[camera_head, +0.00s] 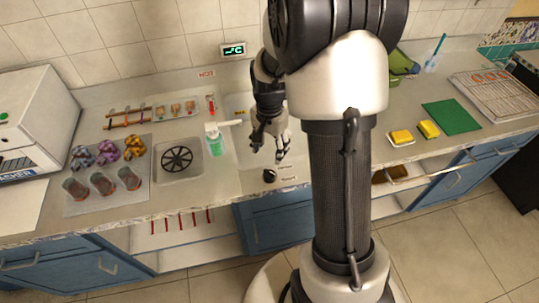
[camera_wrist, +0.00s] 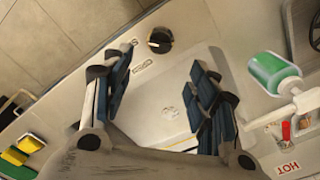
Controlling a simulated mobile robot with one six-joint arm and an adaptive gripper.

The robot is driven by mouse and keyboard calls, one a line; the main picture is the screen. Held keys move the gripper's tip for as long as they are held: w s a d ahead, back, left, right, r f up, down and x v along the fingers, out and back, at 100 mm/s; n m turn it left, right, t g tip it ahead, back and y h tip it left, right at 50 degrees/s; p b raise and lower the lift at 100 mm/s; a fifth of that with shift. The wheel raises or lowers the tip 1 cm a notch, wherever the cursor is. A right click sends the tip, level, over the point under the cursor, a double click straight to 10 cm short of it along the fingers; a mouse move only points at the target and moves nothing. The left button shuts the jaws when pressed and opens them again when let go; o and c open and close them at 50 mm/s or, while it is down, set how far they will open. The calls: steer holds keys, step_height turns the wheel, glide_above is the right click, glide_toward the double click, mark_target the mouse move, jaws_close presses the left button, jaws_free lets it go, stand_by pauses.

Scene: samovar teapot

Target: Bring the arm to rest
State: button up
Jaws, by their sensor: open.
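My gripper (camera_head: 270,150) hangs from my arm over the pale recessed panel of the counter, fingers pointing down. In the wrist view my gripper (camera_wrist: 160,64) has its two dark, padded fingers spread apart with nothing between them. The pale panel (camera_wrist: 167,98) shows below and between the fingers. A black knob (camera_head: 269,176) sits at the counter's front, just beyond the fingertips; it also shows in the wrist view (camera_wrist: 159,40). My arm and column hide part of the counter behind them.
A green bottle with a white pump (camera_head: 215,145) stands left of my gripper, beside a round black grate (camera_head: 177,159). Jars (camera_head: 102,184) stand farther left. Yellow sponges (camera_head: 401,137) and a green mat (camera_head: 451,117) lie right. Open floor (camera_head: 455,245) lies in front.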

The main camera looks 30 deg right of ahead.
steer(key=shift+r, duration=0.2)
stand_by(0.4)
steer(key=s+a+r+n+t, duration=0.1)
steer(key=s+a+r+n, duration=0.25)
steer(key=r, duration=0.35)
steer(key=s+a+r+n+t, duration=0.15)
steer(key=s+a+r, duration=0.25)
steer(key=r, duration=0.4)
steer(key=s+a+r+n+t, duration=0.1)
steer(key=s+a+r+n, duration=0.1)
steer(key=s, duration=0.4)
steer(key=s+a+r+n+t, duration=0.1)
steer(key=s+a+r+n, duration=0.1)
steer(key=s+n, duration=0.3)
steer(key=shift+s+a+r, duration=0.3)
steer(key=shift+s+a, duration=0.2)
steer(key=shift+s, duration=0.15)
steer(key=shift+c, duration=0.3)
